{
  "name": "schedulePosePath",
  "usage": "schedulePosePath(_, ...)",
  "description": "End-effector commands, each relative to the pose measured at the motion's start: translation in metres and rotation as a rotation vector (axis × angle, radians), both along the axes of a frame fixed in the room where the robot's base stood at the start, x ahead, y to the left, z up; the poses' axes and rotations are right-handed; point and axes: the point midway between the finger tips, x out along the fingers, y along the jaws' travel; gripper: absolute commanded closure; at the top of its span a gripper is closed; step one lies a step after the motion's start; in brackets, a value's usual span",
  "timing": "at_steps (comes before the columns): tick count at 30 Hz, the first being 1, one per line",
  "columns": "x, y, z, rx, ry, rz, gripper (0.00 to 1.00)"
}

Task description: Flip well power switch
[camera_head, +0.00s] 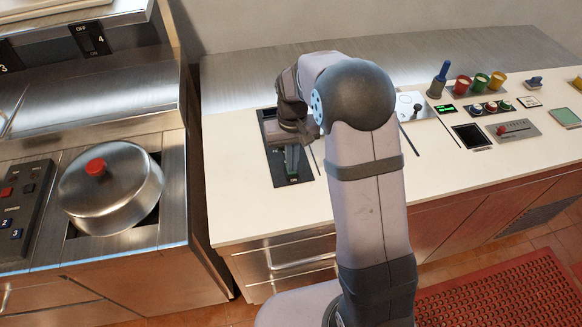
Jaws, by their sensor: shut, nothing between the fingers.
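My gripper (290,140) is shut and empty, pointing down over a dark rectangular panel (273,165) set in the white counter top. A greenish-grey part shows just below the gripper; I cannot tell whether it is a fingertip or a handle on the panel. The gripper hides much of the panel. A black control panel (22,205) at the far left, beside a lidded metal pot (125,190), carries red and blue switches. Its labels are too small to read surely. I cannot tell which control is the well power switch.
The pot lid has a red knob (96,167). The counter (235,215) is bare to the left of the dark panel. Further right stand a blue-handled tool (439,80), coloured cups (480,81) and several buttons and displays. A red mat (500,300) lies on the floor.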

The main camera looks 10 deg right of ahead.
Motion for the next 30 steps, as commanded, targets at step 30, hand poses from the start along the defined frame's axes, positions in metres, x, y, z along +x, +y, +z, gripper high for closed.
schedulePosePath(30,0.000,0.000,-0.015,0.000,0.001,0.000,1.00)
